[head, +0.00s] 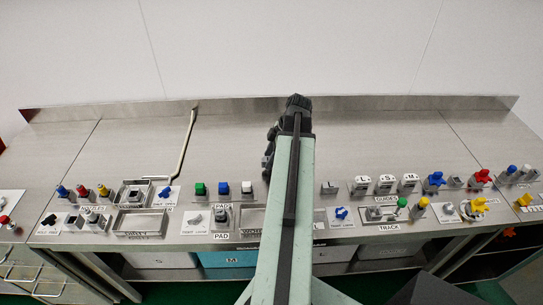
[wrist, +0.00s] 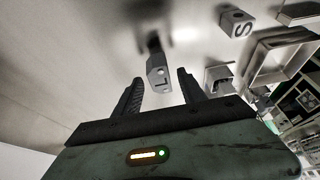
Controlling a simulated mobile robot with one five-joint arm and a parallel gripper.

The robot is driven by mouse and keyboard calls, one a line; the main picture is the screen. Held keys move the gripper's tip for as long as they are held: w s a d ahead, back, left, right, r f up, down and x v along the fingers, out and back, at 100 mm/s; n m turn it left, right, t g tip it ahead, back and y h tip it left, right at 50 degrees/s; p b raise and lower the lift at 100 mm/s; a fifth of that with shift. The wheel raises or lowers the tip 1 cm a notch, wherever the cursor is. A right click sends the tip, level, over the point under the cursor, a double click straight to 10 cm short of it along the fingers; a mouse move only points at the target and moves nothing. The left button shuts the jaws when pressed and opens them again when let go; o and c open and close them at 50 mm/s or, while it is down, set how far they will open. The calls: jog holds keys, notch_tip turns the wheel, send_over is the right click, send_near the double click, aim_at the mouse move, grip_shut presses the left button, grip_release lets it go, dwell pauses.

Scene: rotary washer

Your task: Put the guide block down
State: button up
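My gripper (wrist: 160,82) is open in the wrist view, with a dark finger on each side. Another grey block marked S (wrist: 237,22) is farther right. In the head view my gripper (head: 269,152) shows only in part, left of my arm.
The steel bench (head: 240,130) is bare toward the back. A bent metal rod (head: 190,140) lies at left. Green, blue and white pads (head: 223,188) sit left of my arm. A track fixture (head: 380,213), colored knobs and trays line the front edge.

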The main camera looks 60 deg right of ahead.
jog(key=p+v, duration=1.1)
jog(key=v, duration=0.1)
jog(key=shift+r, duration=0.25)
jog(key=shift+w+a, duration=0.1)
